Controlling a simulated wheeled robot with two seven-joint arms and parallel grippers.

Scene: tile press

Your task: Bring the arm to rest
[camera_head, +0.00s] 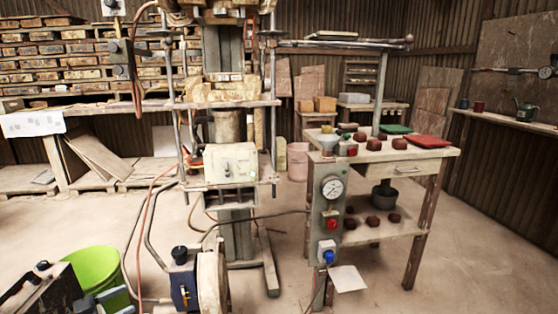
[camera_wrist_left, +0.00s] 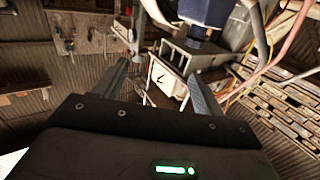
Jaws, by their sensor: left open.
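My left gripper (camera_head: 102,298) is low at the left edge of the head view, in front of a bright green bucket (camera_head: 97,267). Its jaws are apart with nothing between them. In the left wrist view the two fingers of my left gripper (camera_wrist_left: 158,70) stand apart, and a pale box with a dial (camera_wrist_left: 163,80) shows beyond the gap. The wrist view is tilted. My right gripper is not in view. The tile press (camera_head: 230,163) stands in the middle of the head view, well beyond the left gripper.
A bench (camera_head: 408,154) with dark red lumps and a red and a green slab stands at right. A control post with a gauge (camera_head: 332,187) is at its front corner. A blue motor and wheel (camera_head: 210,280) stand near the press.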

